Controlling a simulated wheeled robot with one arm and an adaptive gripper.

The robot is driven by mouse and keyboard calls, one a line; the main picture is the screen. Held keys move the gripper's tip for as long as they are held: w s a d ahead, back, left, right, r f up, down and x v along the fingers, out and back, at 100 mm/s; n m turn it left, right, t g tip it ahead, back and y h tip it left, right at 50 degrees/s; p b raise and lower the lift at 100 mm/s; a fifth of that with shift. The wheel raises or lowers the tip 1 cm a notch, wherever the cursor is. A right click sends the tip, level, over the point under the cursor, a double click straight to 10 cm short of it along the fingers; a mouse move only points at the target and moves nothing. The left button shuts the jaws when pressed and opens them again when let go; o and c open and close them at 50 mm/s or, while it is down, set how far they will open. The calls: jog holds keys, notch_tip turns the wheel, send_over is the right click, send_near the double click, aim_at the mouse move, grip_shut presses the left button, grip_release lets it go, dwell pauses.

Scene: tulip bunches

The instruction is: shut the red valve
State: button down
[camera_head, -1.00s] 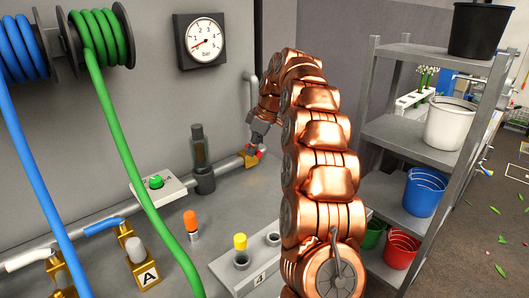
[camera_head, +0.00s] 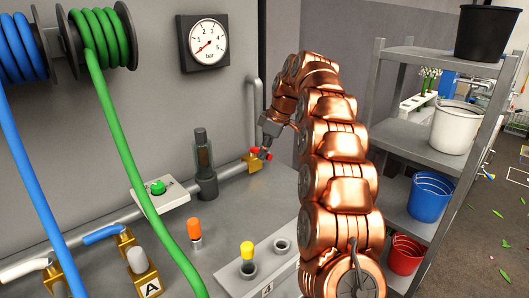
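The red valve has a brass body (camera_head: 253,163) on the grey pipe along the back wall. Parts of its red handle (camera_head: 254,150) show on both sides of my fingers and seem to lie across the pipe. My gripper (camera_head: 265,154) is at the handle, reaching down from the upper right. The fingers cover the handle's middle. They are too small and hidden to tell whether they are closed on it or only touching it.
A pressure gauge (camera_head: 203,43) hangs above, its needle near the low end. A dark bottle-like fitting (camera_head: 204,165) stands left of the valve. Blue- (camera_head: 103,233) and white-handled (camera_head: 24,269) valves sit further left. A shelf (camera_head: 415,145) with buckets stands right.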

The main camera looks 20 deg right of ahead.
jog(key=shift+d, duration=0.35)
jog(key=s+a, duration=0.1)
jog(key=a, duration=0.3)
jog(key=w+r+p+v, duration=0.1)
jog(key=w+p+v, duration=0.1)
jog(key=p+v, duration=0.6)
jog(key=s+a+r+m+g+b, duration=0.1)
jog(key=s+a+r+m, duration=0.25)
jog(key=s+a, duration=0.35)
jog(key=s+a+f+m+g+h+p, duration=0.1)
jog(key=s+f+m, duration=0.1)
jog(key=s, duration=1.1)
jog(key=s+a+f+m+g+h+p, duration=0.1)
jog(key=s+f, duration=0.4)
jog(key=s, duration=0.9)
jog(key=s+a+f+m+g+h+p, duration=0.1)
jog(key=s+a+f+m+p, duration=0.1)
jog(key=s, duration=1.1)
notch_tip(320, 180, down, 2)
jog(key=shift+s+f+m, duration=0.25)
jog(key=shift+s+m, duration=0.15)
jog(key=shift+m, duration=0.45)
